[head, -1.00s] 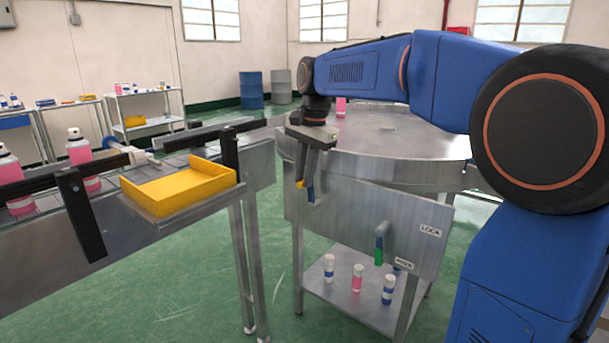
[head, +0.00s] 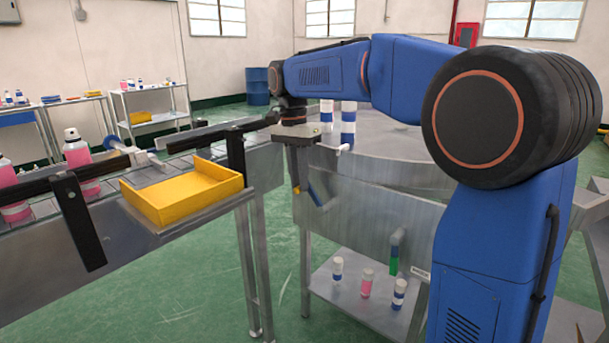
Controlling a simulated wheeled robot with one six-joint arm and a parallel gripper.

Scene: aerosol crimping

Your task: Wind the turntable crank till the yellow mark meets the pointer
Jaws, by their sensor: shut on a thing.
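The turntable (head: 385,170) is a round grey metal table behind a metal front panel (head: 350,215). Blue-and-white cans (head: 348,125) stand on it behind my arm. My gripper (head: 307,192) points down at the panel's left side, below the turntable rim. It is shut on what appears to be the crank handle, which is mostly hidden by the fingers. I cannot make out the yellow mark or the pointer.
A yellow tray (head: 185,193) sits left of my gripper beside a conveyor (head: 95,220) with pink cans (head: 80,155) and black rails. Several cans (head: 367,283) stand on the lower shelf (head: 350,310). Green floor lies open at the front left.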

